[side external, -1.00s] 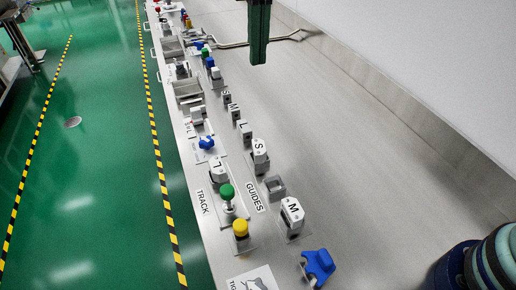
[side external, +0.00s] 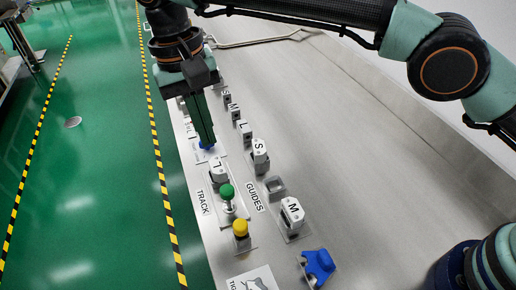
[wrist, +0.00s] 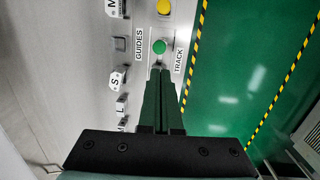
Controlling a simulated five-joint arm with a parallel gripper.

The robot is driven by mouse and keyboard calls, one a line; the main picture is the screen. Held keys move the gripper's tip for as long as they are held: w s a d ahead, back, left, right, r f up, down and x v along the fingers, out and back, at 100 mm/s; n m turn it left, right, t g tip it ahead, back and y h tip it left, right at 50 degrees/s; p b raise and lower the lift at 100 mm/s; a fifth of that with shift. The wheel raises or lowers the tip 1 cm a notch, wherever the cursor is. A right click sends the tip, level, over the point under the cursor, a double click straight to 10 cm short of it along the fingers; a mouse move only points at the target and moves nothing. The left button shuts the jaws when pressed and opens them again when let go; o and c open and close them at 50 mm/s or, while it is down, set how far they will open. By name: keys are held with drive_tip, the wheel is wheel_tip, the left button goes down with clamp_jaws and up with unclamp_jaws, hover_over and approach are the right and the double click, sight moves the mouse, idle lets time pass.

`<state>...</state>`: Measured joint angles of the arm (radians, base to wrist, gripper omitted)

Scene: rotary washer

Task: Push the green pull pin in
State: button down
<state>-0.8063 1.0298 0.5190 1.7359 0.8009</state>
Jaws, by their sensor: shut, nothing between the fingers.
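The green pull pin (side external: 227,191) has a round green knob on a pale stem. It stands upright on a small plate near the front part of the bench, beside the TRACK label. My gripper (side external: 207,143) points down with its long dark-green fingers shut and empty. In the wrist view the green knob (wrist: 159,46) shows just beyond the shut fingertips (wrist: 160,70); the lower part of the pin is hidden there.
A yellow knob (side external: 240,229) stands just in front of the pin. A white L block (side external: 218,169) is between pin and gripper. S (side external: 260,152) and M (side external: 292,214) blocks and a blue handle (side external: 319,264) lie to the right. The bench's right side (side external: 350,150) is bare.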

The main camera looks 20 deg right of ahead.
sight(225, 189)
drive_tip(key=f, duration=0.3)
drive_tip(key=s+d+f, duration=0.1)
drive_tip(key=f, duration=0.7)
drive_tip(key=shift+s+d+f, duration=0.15)
drive_tip(key=shift+f, duration=0.3)
drive_tip(key=shift+f, duration=1.25)
